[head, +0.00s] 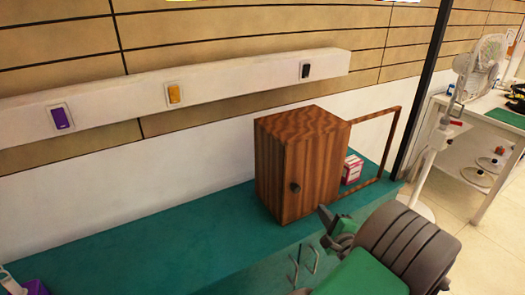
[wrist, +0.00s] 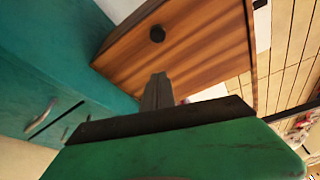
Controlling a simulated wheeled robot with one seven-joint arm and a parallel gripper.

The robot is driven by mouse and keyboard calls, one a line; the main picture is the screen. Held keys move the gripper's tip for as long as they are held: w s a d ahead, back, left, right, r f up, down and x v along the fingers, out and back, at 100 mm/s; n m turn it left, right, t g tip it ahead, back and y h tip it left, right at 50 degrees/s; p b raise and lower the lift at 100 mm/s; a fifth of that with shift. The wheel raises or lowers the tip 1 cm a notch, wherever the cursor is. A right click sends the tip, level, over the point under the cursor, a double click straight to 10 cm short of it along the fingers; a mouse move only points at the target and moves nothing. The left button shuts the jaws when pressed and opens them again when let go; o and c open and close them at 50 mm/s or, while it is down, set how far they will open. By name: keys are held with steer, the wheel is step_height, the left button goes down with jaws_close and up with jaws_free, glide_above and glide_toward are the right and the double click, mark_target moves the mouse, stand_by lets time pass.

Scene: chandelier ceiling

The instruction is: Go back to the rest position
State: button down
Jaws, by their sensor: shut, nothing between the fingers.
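My gripper (head: 330,218) is at the lower right of the head view, in front of the wooden cabinet (head: 283,165). In the wrist view its fingers (wrist: 158,88) are together, with nothing held between them. The cabinet has striped brown wood and a dark round knob (head: 294,187) on its front face, which looks closed. The knob also shows in the wrist view (wrist: 157,34), beyond the fingertips and apart from them. My arm covers part of the counter's right end.
The cabinet stands on a teal counter (head: 180,236) with metal handles (head: 308,258) on its front. A thin wooden frame (head: 397,138) and a pink-white box (head: 352,169) are beside the cabinet. A white table (head: 459,160) with a fan (head: 482,66) stands at right. The counter's left stretch is mostly clear.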

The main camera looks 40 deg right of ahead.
steer(key=w+a+r+n+g+y+p, duration=0.2)
steer(key=w+a+n+y+p, duration=0.15)
steer(key=w+a+n, duration=0.5)
steer(key=w+a+r+n+g+y+p, duration=0.35)
steer(key=a+n+y, duration=0.2)
steer(key=a, duration=0.65)
steer(key=s+a+r+n+g+p, duration=0.2)
steer(key=s+a+r+n, duration=0.1)
steer(key=a, duration=0.3)
steer(key=s+a+r+n+g+h+p, duration=0.1)
steer(key=s+a+r+n+g+p, duration=0.1)
steer(key=s+a+r+n+p, duration=0.1)
steer(key=s+a+r+n+g+h+p, duration=0.1)
steer(key=s+a+r+n+g+p, duration=0.1)
steer(key=s+a+r+n, duration=0.2)
steer(key=a+r+n, duration=0.3)
steer(key=a, duration=0.2)
steer(key=shift+s+a+r, duration=0.2)
steer(key=shift+s+a, duration=0.2)
